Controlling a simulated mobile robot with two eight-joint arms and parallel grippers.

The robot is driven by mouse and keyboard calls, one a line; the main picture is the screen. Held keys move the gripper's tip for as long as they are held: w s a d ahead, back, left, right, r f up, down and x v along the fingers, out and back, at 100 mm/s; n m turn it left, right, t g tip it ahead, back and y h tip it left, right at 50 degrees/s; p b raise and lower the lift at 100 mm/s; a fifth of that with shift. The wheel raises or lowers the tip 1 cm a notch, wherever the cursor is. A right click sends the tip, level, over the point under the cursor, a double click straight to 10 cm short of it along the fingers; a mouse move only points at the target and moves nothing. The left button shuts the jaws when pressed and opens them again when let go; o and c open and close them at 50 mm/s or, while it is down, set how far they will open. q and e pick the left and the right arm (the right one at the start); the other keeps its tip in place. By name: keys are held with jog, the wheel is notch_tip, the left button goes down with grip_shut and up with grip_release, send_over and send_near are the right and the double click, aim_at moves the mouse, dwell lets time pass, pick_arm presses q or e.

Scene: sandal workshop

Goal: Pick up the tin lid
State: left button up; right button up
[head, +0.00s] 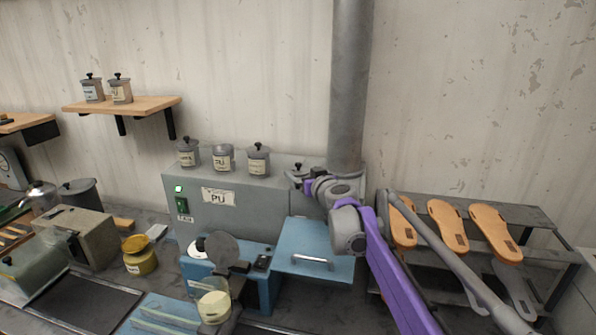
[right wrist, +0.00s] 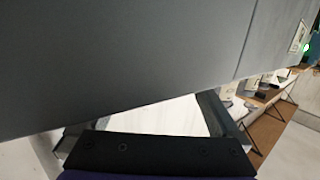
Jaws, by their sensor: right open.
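A grey tin lid (head: 296,175) with a dark knob appears to lie on top of the grey PU cabinet, at its right end. My right gripper (head: 312,186) is open, just to the right of the lid, and partly covers that corner. Whether it touches the lid cannot be told. Three grey labelled tins stand further left on the cabinet. The left tin (head: 188,153) and right tin (head: 258,160) have knobs; the middle tin (head: 223,159) shows none. In the right wrist view my open jaws (right wrist: 150,118) have pale wall between them, and no lid is visible there.
The grey cabinet (head: 240,207) stands behind a blue machine (head: 262,290). A vertical grey pipe (head: 348,85) rises behind my right gripper. A rack (head: 530,215) with orange soles stands right. A wall shelf (head: 140,104) holds two tins.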

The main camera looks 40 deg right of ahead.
aim_at(299, 169)
jog(key=shift+x, duration=1.55)
jog(key=shift+d+f, duration=0.1)
jog(key=shift+c, duration=0.3)
jog(key=shift+s, duration=0.1)
jog(key=c, duration=1)
jog(key=shift+o, duration=0.2)
